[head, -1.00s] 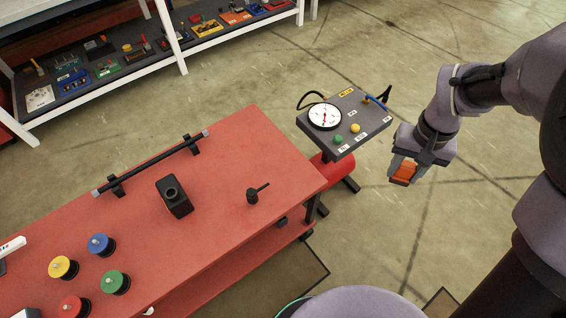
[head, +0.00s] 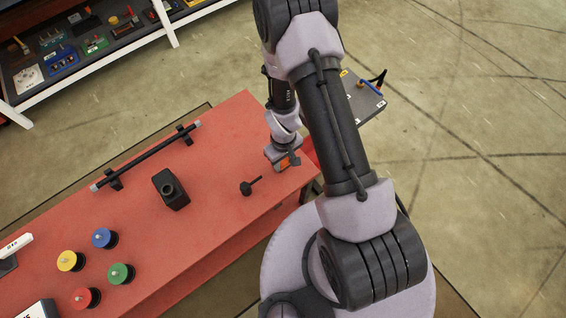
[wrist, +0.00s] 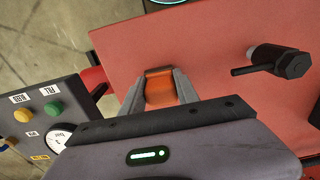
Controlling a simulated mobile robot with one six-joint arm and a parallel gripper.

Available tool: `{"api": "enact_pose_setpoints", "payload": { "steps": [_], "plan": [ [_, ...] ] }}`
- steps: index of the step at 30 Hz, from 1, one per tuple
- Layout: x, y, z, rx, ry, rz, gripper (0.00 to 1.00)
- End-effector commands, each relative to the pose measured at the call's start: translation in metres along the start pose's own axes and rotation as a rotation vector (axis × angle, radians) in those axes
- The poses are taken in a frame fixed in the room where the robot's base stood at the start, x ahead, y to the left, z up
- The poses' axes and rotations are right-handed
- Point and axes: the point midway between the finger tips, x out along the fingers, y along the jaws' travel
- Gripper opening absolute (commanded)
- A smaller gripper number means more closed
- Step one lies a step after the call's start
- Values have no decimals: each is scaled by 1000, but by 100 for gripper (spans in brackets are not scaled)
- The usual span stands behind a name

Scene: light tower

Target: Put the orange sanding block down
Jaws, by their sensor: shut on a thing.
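The orange sanding block shows in the wrist view (wrist: 160,88), held between the two fingers of my gripper (wrist: 160,84). In the head view a small part of the block (head: 283,164) shows beneath my gripper (head: 285,160), over the right end of the red table (head: 225,135). The fingers press on both sides of the block. I cannot tell whether the block touches the table top.
A black handled tool (head: 248,187) lies left of my gripper. A black box (head: 171,190), a black bar on brackets (head: 150,155) and several coloured knobs stand farther left. The gauge panel (head: 362,95) is partly hidden behind my arm. Bare table surrounds the gripper.

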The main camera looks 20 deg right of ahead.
Motion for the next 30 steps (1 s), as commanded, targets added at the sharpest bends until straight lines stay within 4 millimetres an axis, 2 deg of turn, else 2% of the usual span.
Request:
{"api": "enact_pose_setpoints", "payload": {
  "steps": [9, 10, 13, 23, 26, 30],
  "plan": [
    [4, 0, -1, 1, 1, 0, 0],
    [4, 0, 0, 1, 1, 0, 39],
    [3, 0, 0, 1, 1, 0, 58],
    [-1, 0, 0, 1, 1, 0, 59],
    [-22, 0, -1, 1, 2, 1, 59],
    [-64, 1, -2, 1, 5, 1, 59]
  ]
}}
